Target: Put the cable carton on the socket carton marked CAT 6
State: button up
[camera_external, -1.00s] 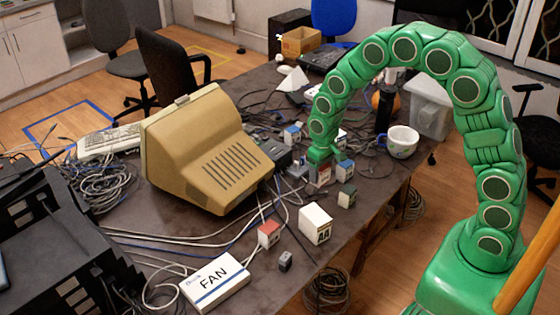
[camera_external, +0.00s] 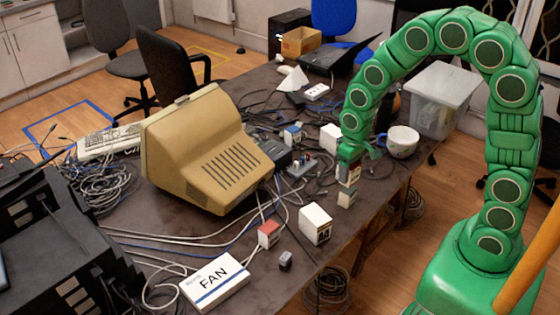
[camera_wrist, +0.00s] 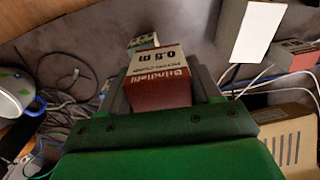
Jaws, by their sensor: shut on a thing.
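The cable carton (camera_wrist: 160,80), red and white with "0.5 m" lettering, is between the two fingers of my gripper (camera_wrist: 165,88) in the wrist view. In the external view my gripper (camera_external: 352,158) points down and holds the carton (camera_external: 348,177) just above or at the top of a small green-and-white carton (camera_external: 346,198). I cannot tell whether they touch. The green-and-white carton also shows beyond the held one in the wrist view (camera_wrist: 143,41), partly hidden. No CAT 6 marking is legible, so I cannot tell which carton is the socket carton.
A blue-and-white carton (camera_external: 292,134) and a white carton (camera_external: 330,137) stand farther back. A mug (camera_external: 402,142) is at right. Loose cables cross the table.

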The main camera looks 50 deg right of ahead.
jog(key=w+d+r, duration=0.4)
jog(key=w+d, duration=0.1)
jog(key=d, duration=0.6)
jog(key=w+d+r, duration=0.5)
jog(key=d, duration=0.5)
send_over(337, 129)
jog(key=shift+n, duration=0.4)
jog(key=shift+s+a+f, duration=0.1)
jog(key=shift+f, duration=2.25)
jog(key=shift+s+f, duration=0.1)
jog(key=shift+f, duration=2.25)
jog(key=shift+w+f, duration=0.25)
jog(key=shift+f, duration=1.55)
jog(key=shift+f, duration=0.15)
jog(key=o, duration=1.2)
